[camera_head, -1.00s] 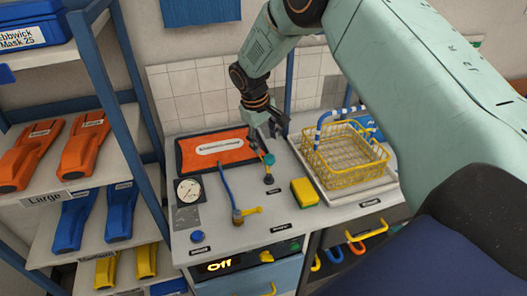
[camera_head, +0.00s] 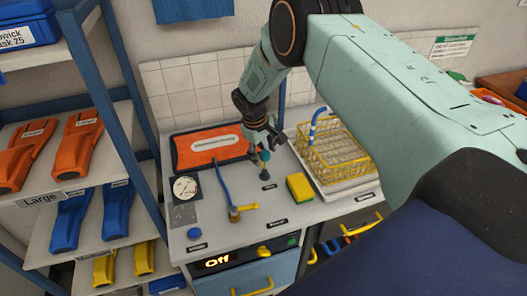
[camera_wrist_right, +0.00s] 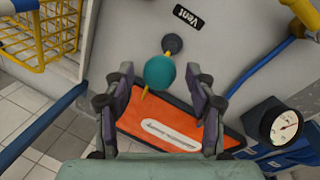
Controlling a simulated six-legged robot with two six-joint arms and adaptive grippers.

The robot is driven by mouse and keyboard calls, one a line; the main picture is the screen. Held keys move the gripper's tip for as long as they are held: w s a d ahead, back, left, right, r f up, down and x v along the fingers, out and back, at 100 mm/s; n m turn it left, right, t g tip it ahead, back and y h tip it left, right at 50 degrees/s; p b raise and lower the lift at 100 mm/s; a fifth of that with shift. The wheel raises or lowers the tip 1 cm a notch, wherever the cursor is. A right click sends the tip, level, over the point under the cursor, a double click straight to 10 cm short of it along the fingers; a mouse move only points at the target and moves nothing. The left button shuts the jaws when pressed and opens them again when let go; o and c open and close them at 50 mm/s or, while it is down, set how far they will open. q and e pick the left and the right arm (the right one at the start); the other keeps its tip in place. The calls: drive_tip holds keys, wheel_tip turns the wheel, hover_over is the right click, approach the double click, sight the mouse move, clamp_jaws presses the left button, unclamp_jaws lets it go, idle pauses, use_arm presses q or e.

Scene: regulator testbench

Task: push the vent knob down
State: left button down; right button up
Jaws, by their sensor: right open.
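The vent knob (camera_head: 265,156) is a teal ball on a short dark post, standing on the grey bench top behind a small black label. In the right wrist view the knob (camera_wrist_right: 160,71) appears between my open fingertips, with the "Vent" label (camera_wrist_right: 187,17) beyond it. My right gripper (camera_head: 264,137) is open and empty, just above and behind the knob; I cannot tell whether it touches it. It also shows in the right wrist view (camera_wrist_right: 161,82), one finger on each side. My left gripper is not in view.
An orange pouch (camera_head: 211,146) lies behind, left of the knob. A gauge (camera_head: 186,188) and a blue hose with a yellow valve (camera_head: 237,211) stand left. A yellow sponge (camera_head: 300,187) and a yellow wire basket (camera_head: 335,155) are at right. A panel (camera_head: 222,263) reads "Off".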

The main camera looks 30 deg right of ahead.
drive_tip(key=shift+s+a+r, duration=0.15)
drive_tip(key=shift+c, duration=0.8)
drive_tip(key=shift+w+d+f, duration=0.2)
drive_tip(key=shift+d, duration=0.05)
drive_tip(key=c, duration=0.5)
drive_tip(key=shift+r, duration=0.1)
clamp_jaws()
drive_tip(key=shift+a, duration=0.1)
